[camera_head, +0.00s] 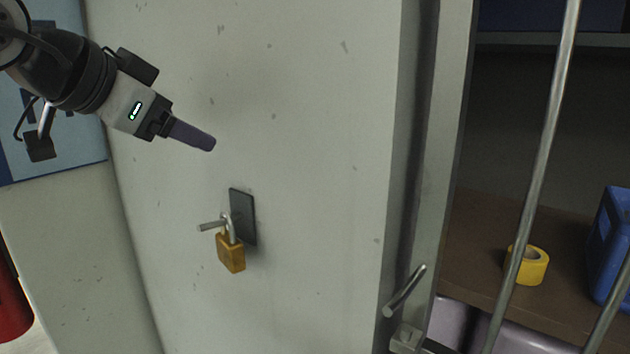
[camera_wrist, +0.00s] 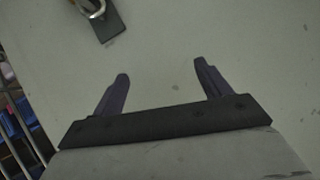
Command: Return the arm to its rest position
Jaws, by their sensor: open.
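My gripper (camera_head: 208,143) is at the upper left in the head view, in front of a pale grey panel (camera_head: 300,100), up and to the left of a brass padlock (camera_head: 231,253). In the wrist view its two fingers stand apart with nothing between them, so my gripper (camera_wrist: 160,72) is open and empty. The padlock hangs by its shackle on a peg at a dark plate (camera_head: 243,218) on the panel. The wrist view shows the dark plate (camera_wrist: 108,28) and part of the padlock (camera_wrist: 90,5) at its top edge, apart from the fingers.
On the right, metal bars (camera_head: 545,150) stand before a brown shelf (camera_head: 480,240) with yellow tape (camera_head: 533,268) and a blue bin (camera_head: 612,245). A metal handle (camera_head: 405,291) sticks out near the panel's right edge. A red object (camera_head: 10,300) is at the lower left.

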